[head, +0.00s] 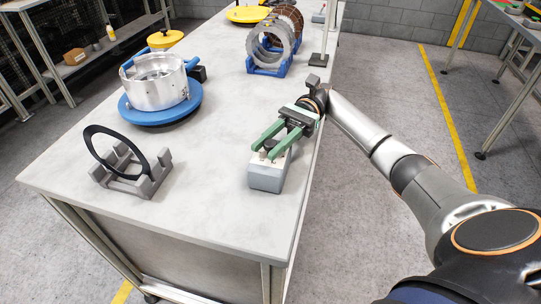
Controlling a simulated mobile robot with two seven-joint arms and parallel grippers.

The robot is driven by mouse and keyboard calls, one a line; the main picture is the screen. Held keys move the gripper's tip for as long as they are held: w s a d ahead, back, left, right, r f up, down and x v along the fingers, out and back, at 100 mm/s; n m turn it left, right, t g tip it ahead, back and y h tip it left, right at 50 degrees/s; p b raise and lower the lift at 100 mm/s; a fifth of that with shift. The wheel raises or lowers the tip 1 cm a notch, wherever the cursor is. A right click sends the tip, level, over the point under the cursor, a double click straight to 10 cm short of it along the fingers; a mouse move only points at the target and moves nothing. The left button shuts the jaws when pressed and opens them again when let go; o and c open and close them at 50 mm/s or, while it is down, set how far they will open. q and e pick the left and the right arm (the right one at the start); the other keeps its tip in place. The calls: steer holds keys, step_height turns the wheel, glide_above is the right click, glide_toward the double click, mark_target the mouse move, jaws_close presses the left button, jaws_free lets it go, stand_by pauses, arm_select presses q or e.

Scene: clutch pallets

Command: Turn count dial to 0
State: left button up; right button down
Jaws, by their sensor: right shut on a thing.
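A small light-grey box (266,175) stands near the right edge of the grey workbench (215,200). A dark knob, which looks like the count dial (271,145), shows on its top between my gripper's fingers. My right gripper (269,150), with green fingers, reaches over the box from the right and is shut on the dial. The fingers cover most of the dial, so its setting cannot be read. My left gripper is not in view.
A black ring (90,147) leans in a grey stand (148,184) at front left. A metal housing (155,85) sits on a blue round base (160,117). Rings stand in a blue rack (270,69) behind. The bench is clear between the stand and the box.

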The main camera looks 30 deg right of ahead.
steer(key=shift+f+n+g+b, duration=0.15)
steer(key=shift+n+g+b, duration=0.25)
steer(key=shift+g+b, duration=0.15)
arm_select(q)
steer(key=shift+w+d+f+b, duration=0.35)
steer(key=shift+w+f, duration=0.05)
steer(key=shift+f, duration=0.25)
arm_select(e)
steer(key=shift+g+h, duration=0.25)
steer(key=shift+h, duration=0.05)
steer(key=c, duration=0.6)
jaws_free()
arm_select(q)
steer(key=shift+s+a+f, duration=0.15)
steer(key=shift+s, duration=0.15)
arm_select(e)
steer(key=shift+r, duration=0.2)
